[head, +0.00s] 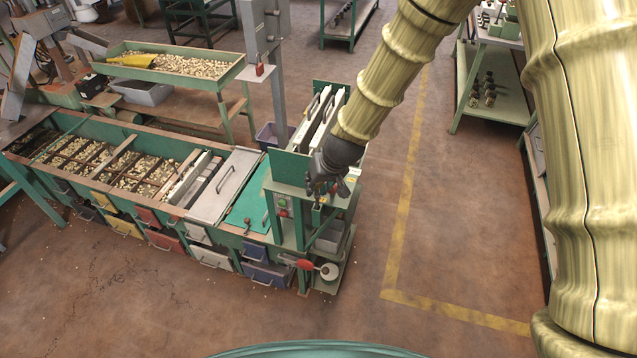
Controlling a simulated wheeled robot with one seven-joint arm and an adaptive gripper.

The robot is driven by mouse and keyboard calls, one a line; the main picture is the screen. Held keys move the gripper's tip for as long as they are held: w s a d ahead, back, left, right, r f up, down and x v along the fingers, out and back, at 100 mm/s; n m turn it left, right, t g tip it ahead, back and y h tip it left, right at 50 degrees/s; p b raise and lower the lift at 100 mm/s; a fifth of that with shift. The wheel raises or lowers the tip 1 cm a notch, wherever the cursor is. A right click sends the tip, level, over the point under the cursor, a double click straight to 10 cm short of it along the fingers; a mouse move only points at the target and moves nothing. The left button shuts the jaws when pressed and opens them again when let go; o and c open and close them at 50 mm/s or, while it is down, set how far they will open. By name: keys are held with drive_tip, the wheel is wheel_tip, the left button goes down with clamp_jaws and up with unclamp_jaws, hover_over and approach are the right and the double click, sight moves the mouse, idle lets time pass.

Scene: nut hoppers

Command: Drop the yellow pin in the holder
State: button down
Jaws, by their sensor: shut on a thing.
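The pin's tilt is too small to tell. The gripper is over the small green end stand (290,190). I cannot make out the holder for certain; the gripper and arm cover part of this stand.
Upright panels with handles (316,118) stand close behind my gripper. The hopper bench (215,185) with nut compartments and drawers runs left. Open floor (375,230) lies right, marked with yellow lines.

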sight(318, 194)
drive_tip(key=shift+f+b, duration=1.15)
drive_tip(key=shift+f, duration=1.15)
drive_tip(key=c, duration=1.1)
unclamp_jaws()
drive_tip(key=shift+v, duration=6)
